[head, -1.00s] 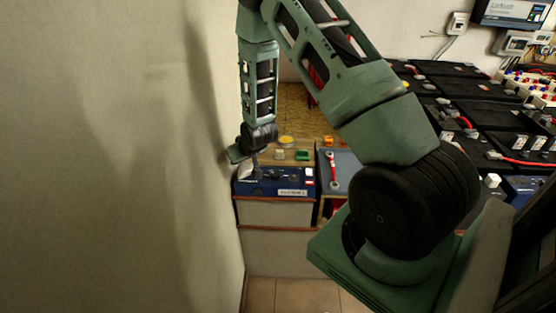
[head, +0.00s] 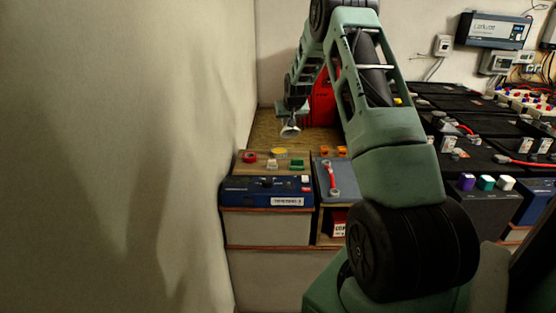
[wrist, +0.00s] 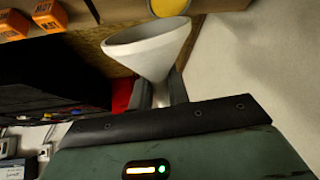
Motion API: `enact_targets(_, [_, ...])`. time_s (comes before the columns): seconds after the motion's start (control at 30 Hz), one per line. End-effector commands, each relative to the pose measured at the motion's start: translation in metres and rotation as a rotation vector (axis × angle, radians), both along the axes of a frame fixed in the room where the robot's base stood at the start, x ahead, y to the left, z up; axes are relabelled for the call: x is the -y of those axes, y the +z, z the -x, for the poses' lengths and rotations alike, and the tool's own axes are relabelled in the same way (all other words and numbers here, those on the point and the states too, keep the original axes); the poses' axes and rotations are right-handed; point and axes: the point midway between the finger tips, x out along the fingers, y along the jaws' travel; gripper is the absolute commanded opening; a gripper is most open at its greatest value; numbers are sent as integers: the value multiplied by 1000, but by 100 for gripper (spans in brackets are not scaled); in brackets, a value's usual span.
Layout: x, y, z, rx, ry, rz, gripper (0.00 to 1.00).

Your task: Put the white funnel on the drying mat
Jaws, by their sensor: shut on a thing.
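The white funnel (wrist: 150,52) is in my gripper (wrist: 160,92). In the wrist view its wide mouth points away from the palm and its narrow neck is between the fingers. In the head view the funnel (head: 290,131) hangs in the air behind the blue battery (head: 240,190), near the left wall. My gripper (head: 291,116) is just above it, small and partly unclear. I cannot make out the drying mat for certain; a grey-blue surface (head: 325,192) with a red wrench (head: 332,176) on it lies right of the blue battery.
A wooden board (head: 245,170) behind the blue battery's front holds red, white, green and yellow items. Orange caps (head: 333,151) sit to its right. A red object (head: 322,102) stands behind my arm. Black batteries (head: 465,110) with cables fill the right side. The left wall is close.

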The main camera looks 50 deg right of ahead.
Motion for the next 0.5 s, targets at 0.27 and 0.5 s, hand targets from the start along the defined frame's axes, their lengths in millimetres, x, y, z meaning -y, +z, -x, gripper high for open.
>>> enact_targets(0.27, [-1, -47, 0, -3, 1, -1, 0])
enact_targets(0.5, [-1, -69, 0, -3, 1, -3, 0])
